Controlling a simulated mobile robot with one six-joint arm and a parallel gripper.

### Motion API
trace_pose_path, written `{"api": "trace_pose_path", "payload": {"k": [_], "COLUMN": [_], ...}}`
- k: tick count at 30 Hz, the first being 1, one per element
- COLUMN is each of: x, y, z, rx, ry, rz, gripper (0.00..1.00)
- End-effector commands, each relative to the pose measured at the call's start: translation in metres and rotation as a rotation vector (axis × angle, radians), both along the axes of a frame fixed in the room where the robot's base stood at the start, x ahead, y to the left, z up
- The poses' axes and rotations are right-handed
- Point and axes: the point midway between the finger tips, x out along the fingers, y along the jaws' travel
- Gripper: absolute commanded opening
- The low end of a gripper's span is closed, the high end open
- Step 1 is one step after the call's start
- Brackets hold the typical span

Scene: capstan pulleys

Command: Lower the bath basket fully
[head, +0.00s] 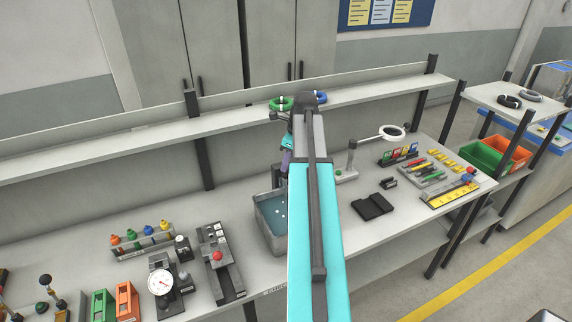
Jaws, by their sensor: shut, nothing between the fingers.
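The bath (272,232) is a grey-blue open tank on the bench, left of my arm, with small pale specks inside. My arm covers its right side. I cannot make out the bath basket or how high it hangs. A green pulley (281,103) and a blue pulley (321,97) sit at the shelf edge, on either side of my arm's far end. My arm reaches forward over the bench. Small teal and purple parts show behind it above the bath. My gripper's fingertips are hidden behind the arm.
Left of the bath stand a black fixture with a red knob (217,256), a dial gauge (160,282) and a rack of coloured bottles (143,242). To the right are a ring lamp (391,133), a black tray (372,207) and a tool tray (421,173). The shelf (215,119) runs above.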

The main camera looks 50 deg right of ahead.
Motion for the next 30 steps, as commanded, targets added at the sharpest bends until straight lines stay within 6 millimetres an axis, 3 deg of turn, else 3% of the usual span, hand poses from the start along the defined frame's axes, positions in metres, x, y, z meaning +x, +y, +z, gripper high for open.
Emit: {"api": "trace_pose_path", "payload": {"k": [18,25,30], "x": [0.0002,0.0002,0.0002], "y": [-0.0003,-0.0004,-0.0004], "z": [0.0002,0.0003,0.0004], "rx": [-0.001,-0.001,-0.001], "ry": [0.0,0.0,0.0], "rz": [0.0,0.0,0.0], "gripper": [0.0,0.37,0.39]}}
